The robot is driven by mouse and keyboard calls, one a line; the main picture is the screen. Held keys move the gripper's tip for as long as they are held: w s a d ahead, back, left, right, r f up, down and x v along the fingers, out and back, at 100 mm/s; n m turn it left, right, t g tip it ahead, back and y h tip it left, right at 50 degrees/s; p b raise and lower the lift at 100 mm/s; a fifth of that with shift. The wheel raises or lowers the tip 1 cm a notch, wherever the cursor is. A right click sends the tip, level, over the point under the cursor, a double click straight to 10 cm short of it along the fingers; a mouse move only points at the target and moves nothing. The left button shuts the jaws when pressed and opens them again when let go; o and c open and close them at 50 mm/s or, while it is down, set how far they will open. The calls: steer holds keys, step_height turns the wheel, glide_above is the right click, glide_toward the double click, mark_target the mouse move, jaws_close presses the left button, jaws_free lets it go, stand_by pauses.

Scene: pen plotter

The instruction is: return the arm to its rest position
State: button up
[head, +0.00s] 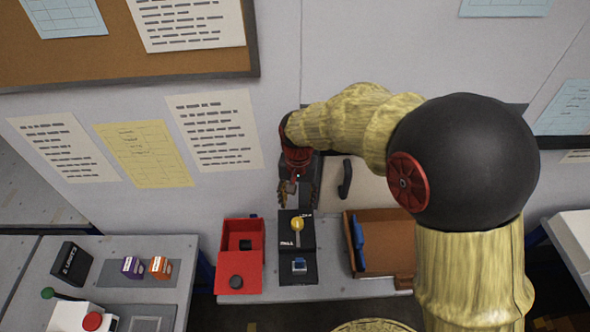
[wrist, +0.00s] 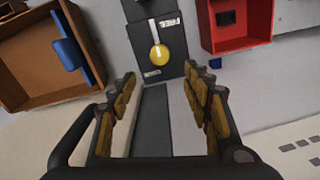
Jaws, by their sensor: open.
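My arm reaches over the table in the head view, and my gripper (head: 298,190) hangs near the wall behind a black panel. In the wrist view my gripper (wrist: 160,105) has its two padded fingers spread wide with nothing between them. The black panel (wrist: 137,10) with a yellow round-knobbed lever (wrist: 158,52) lies beyond the fingertips, and it also shows in the head view (head: 283,215). The gripper does not appear to touch the lever.
A red box (head: 229,280) with dark pieces stands left of the panel. A brown tray (head: 388,240) with a blue part (head: 357,242) stands right. A second table at left holds purple and orange boxes (head: 160,267) and a red button (head: 92,321). The wall is close behind my gripper.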

steer(key=s+d+r+n+t+b, duration=0.1)
steer(key=s+d+r+t+b, duration=0.1)
steer(key=s, duration=0.4)
steer(key=s+d+r+n+t+b, duration=0.1)
steer(key=s+d+r+b, duration=0.3)
steer(key=s+d, duration=0.3)
steer(key=s+d+r+t+b, duration=0.2)
steer(key=s+d+r+b, duration=0.1)
steer(key=s+d+b, duration=0.2)
steer(key=shift+s+d+r+n+t, duration=0.15)
steer(key=shift+s+n+t, duration=0.2)
steer(key=shift+s, duration=0.75)
